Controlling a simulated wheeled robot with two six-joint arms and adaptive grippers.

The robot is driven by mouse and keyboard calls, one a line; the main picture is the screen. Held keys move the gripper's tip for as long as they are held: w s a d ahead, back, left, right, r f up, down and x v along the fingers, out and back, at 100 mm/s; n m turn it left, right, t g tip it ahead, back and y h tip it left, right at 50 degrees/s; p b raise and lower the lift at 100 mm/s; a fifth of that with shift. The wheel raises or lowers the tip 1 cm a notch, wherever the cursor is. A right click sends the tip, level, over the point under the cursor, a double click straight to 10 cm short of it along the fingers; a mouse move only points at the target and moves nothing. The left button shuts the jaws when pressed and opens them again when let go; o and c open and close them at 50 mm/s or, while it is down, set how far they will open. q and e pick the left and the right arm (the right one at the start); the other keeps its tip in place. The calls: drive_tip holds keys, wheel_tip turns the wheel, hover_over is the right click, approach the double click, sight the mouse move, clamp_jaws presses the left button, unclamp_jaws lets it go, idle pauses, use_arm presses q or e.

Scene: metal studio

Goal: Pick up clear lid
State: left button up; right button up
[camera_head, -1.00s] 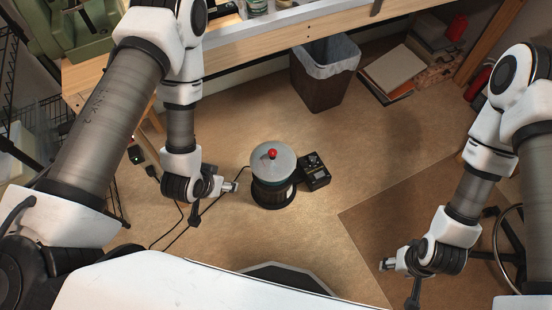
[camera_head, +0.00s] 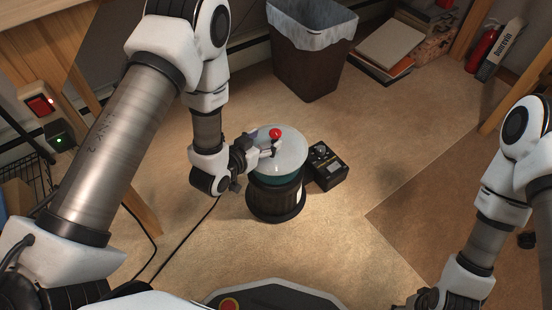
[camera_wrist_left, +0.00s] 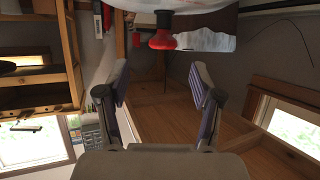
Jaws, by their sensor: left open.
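The clear lid (camera_head: 292,152) is a pale, round disc with a red knob (camera_head: 275,133) on top. It sits on a dark, round tumbler-like drum (camera_head: 275,197) that stands on the floor. The red knob (camera_wrist_left: 162,40) shows just beyond the fingertips, and the lid (camera_wrist_left: 165,5) is cut off at the top. My right gripper is mostly cut off at the bottom edge.
A black control box (camera_head: 327,172) with a dial stands just right of the drum. A lined waste bin (camera_head: 308,72) and flat boxes (camera_head: 388,50) stand behind. A red extinguisher (camera_head: 484,48) is at the back right. The floor right of the box is clear.

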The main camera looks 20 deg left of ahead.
sight(274, 133)
use_arm(q)
drive_tip(key=b+x, duration=0.2)
drive_tip(key=x, duration=0.1)
drive_tip(key=b+x, duration=0.1)
drive_tip(key=x, duration=0.2)
drive_tip(key=shift+w+a+f+b, duration=0.15)
drive_tip(key=shift+w+f+b, duration=0.05)
drive_tip(key=shift+f+b, duration=0.25)
drive_tip(key=shift+w, duration=0.25)
drive_tip(key=shift+r, duration=0.1)
